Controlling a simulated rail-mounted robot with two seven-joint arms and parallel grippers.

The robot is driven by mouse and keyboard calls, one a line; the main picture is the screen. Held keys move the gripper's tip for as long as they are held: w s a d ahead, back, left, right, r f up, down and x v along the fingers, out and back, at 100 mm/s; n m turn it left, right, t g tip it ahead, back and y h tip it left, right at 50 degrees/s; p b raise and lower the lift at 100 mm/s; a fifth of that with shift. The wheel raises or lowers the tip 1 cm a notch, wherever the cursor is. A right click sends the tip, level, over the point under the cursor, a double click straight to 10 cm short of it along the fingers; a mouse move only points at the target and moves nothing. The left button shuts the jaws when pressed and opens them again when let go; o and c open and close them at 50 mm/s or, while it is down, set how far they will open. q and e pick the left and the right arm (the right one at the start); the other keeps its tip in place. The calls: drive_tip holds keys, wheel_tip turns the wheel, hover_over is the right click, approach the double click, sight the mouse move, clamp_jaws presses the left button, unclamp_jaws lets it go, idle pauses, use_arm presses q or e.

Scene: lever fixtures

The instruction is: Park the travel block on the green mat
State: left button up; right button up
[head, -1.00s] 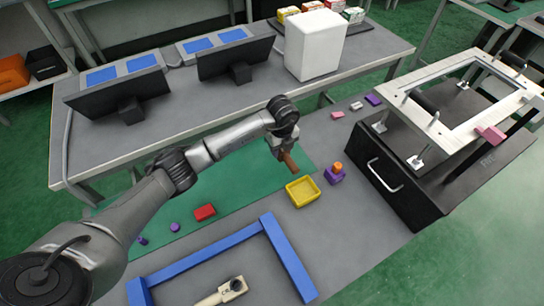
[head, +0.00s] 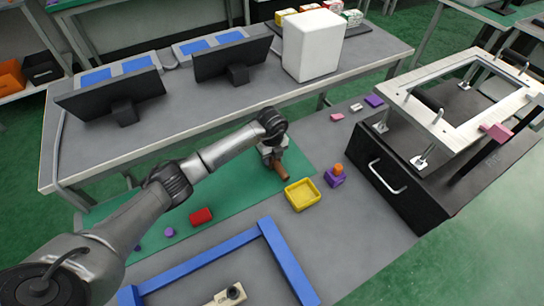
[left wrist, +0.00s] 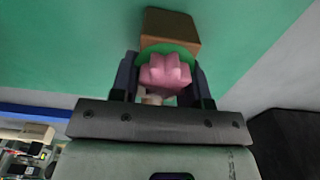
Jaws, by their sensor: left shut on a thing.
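My left gripper (head: 272,158) is shut on a block with a brown end (head: 281,171). In the left wrist view the brown block (left wrist: 170,28) sticks out past the fingertips, with a green band and a pink, lobed part (left wrist: 165,72) between the fingers. I take this to be the travel block. The gripper is over the right part of the green mat (head: 235,195), near its right edge. I cannot tell whether the block touches the mat. My right gripper is not in view.
A yellow tray (head: 302,195) and a purple block with an orange top (head: 335,175) stand right of the mat. A red block (head: 201,216) lies on the mat. A blue frame (head: 290,262) is in front. A black box fixture (head: 410,185) stands at right.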

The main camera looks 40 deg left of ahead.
use_arm(q)
drive_tip(key=shift+f, duration=0.1)
drive_tip(key=o, duration=1)
wheel_tip(320, 180, up, 12)
drive_tip(key=p, duration=0.4)
drive_tip(key=shift+p, duration=0.4)
